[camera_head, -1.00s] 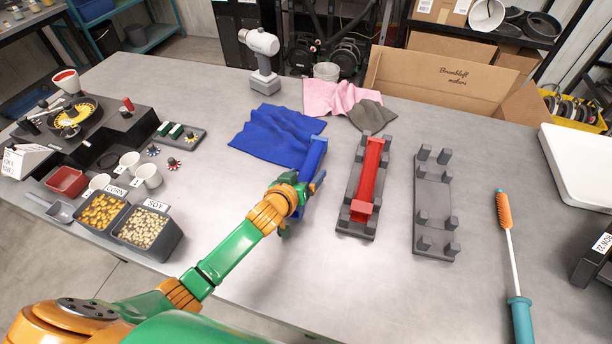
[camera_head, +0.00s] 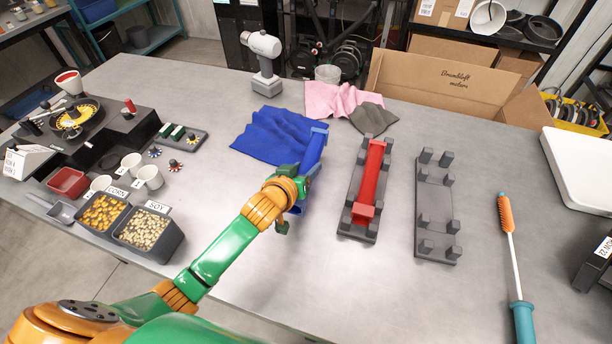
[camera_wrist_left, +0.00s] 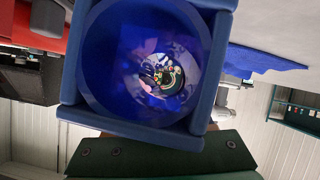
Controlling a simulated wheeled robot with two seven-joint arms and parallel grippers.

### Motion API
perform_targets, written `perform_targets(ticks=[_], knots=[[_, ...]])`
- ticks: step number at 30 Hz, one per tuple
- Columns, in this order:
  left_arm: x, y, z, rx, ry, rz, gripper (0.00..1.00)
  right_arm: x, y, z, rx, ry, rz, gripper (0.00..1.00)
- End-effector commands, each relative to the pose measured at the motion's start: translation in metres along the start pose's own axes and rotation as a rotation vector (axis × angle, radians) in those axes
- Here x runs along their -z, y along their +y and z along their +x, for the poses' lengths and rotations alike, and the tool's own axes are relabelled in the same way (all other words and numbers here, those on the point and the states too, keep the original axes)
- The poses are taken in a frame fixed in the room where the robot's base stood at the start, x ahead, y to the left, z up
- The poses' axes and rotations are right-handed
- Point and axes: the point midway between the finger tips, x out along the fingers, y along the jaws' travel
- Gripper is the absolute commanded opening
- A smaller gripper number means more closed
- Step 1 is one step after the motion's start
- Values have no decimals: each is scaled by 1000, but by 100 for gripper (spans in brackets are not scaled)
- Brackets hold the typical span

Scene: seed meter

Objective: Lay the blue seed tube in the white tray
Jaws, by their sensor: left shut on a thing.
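My left gripper (camera_head: 300,183) is shut on the blue seed tube (camera_head: 314,151) in the middle of the head view. The tube slants, its far end beside the blue cloth, and its lower part is partly hidden by my gripper. In the left wrist view I look into the tube's open end with its square blue collar (camera_wrist_left: 145,130), and a green gripper part (camera_wrist_left: 165,155) lies just below it. The white tray (camera_head: 585,165) is at the far right, cut by the picture edge. My right gripper is not in view.
A grey cradle with a red tube (camera_head: 370,180) and an empty grey cradle (camera_head: 434,205) lie between the blue tube and the tray. A brush with teal handle (camera_head: 521,320) lies to their right. The blue cloth (camera_head: 270,135) is at the left.

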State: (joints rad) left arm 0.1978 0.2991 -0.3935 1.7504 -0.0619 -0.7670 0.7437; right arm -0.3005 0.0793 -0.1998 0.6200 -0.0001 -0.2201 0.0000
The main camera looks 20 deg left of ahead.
Motion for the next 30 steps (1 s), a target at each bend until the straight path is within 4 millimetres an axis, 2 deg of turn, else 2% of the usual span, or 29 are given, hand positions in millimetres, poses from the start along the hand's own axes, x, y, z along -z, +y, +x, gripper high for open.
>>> perform_targets(ticks=[1,5,9,12,13,17,23,27,30], knots=[[7,4,-17,-3,0,-1,0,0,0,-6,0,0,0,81],[24,14,-62,-3,-1,-2,0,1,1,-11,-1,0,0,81],[17,19,-109,-1,-6,-2,0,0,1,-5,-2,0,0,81],[18,24,-141,2,-10,-3,0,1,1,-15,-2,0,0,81],[23,25,-147,5,-14,-3,0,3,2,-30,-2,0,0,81],[20,26,-157,4,-10,-2,0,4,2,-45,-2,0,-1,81],[11,23,-159,-8,-11,7,0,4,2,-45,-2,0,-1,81],[-18,0,-158,-107,-47,62,0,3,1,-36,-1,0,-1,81],[-30,-14,-164,-216,-75,122,0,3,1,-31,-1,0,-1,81]])
